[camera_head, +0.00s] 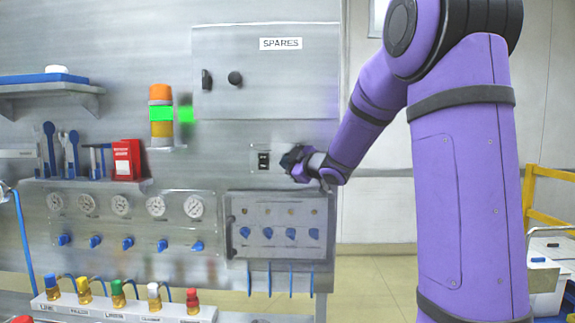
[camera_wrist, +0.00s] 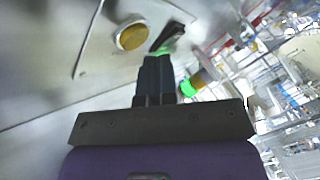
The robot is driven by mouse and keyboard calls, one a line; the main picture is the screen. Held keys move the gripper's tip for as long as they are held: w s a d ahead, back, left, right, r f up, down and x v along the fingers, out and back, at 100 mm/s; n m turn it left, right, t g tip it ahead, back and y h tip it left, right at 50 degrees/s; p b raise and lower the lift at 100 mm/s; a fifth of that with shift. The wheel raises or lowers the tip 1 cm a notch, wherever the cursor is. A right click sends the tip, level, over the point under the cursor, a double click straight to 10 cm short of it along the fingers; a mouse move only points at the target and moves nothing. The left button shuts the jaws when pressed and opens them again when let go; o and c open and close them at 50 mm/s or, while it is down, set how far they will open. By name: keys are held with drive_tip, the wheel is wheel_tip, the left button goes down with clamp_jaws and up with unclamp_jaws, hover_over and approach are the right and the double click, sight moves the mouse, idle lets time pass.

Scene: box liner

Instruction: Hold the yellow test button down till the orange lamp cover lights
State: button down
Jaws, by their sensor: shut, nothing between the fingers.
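The yellow test button (camera_wrist: 131,36) is a round knob on a pale plate in the wrist view, up and left of my fingertips. My gripper (camera_wrist: 159,60) is shut and empty. Its tips are close to the plate, beside the button and below a black switch (camera_wrist: 168,37) with a green patch; I cannot tell if they touch the plate. In the head view my gripper (camera_head: 290,160) is at the wall panel and the button cannot be made out. The orange lamp cover (camera_head: 160,91) tops the lamp stack and looks unlit; the green band (camera_head: 161,113) below it glows.
A black switch (camera_head: 263,160) sits just left of my gripper. A valve box (camera_head: 280,208) with blue knobs is below, and a SPARES cabinet (camera_head: 265,75) is above. Gauges (camera_head: 120,204) and a red box (camera_head: 126,158) are to the left. A yellow rail (camera_head: 545,215) is at right.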

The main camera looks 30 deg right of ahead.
drive_tip(key=shift+w+d, duration=0.1)
idle(0.3)
drive_tip(key=shift+w+d, duration=0.15)
drive_tip(key=shift+w, duration=0.1)
drive_tip(key=shift+w+d, duration=0.25)
drive_tip(key=shift+w, duration=0.05)
idle(0.8)
drive_tip(key=shift+s, duration=0.1)
idle(0.8)
drive_tip(key=shift+s+a, duration=0.45)
drive_tip(key=shift+s, duration=0.1)
drive_tip(key=s+a, duration=0.1)
drive_tip(key=s, duration=0.1)
drive_tip(key=s+a, duration=0.2)
idle(0.6)
idle(0.4)
